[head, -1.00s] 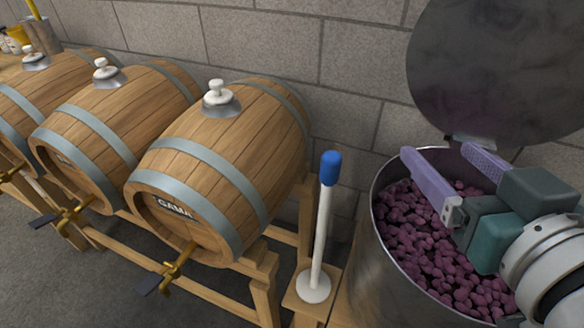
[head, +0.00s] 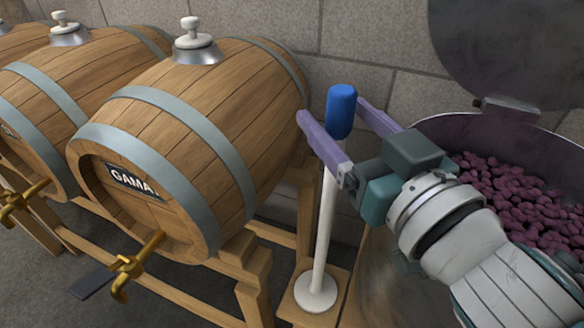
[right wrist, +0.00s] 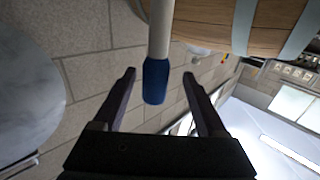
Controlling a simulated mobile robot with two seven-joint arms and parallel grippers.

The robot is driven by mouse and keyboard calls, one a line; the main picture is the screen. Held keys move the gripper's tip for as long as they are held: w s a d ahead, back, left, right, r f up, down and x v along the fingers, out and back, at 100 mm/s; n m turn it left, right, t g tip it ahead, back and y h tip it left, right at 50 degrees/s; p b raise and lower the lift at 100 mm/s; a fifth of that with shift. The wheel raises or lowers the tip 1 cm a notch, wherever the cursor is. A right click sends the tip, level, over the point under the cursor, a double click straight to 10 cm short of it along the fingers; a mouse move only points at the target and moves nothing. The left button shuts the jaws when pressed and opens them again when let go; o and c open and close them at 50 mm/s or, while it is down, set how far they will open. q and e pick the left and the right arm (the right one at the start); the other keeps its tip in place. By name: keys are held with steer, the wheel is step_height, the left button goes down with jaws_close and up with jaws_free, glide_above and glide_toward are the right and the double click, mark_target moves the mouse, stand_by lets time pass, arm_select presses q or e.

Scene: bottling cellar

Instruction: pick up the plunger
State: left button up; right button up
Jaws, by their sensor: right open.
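The plunger (head: 322,230) stands upright on a small wooden stand, with a blue grip on top, a white shaft and a round white foot. My right gripper (head: 330,112) is open, and its two purple fingers are at the height of the blue grip, one on either side of it in the head view. In the right wrist view the blue grip (right wrist: 155,82) shows between the open fingers (right wrist: 160,75), with a gap on both sides. The near finger partly hides the upper shaft in the head view. My left gripper is not in view.
A wooden barrel (head: 190,130) on a wooden rack stands left of the plunger. A steel vat (head: 385,285) of purple grapes (head: 510,195) stands to the right, its round lid (head: 515,45) raised. A stone block wall (head: 350,45) is behind.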

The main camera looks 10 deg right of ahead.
steer(key=w, duration=0.4)
steer(key=shift+w+a+f+b, duration=0.15)
steer(key=shift+w+f+b, duration=0.1)
steer(key=shift+b, duration=0.15)
steer(key=shift+c, duration=0.2)
jaws_close()
steer(key=shift+r, duration=0.1)
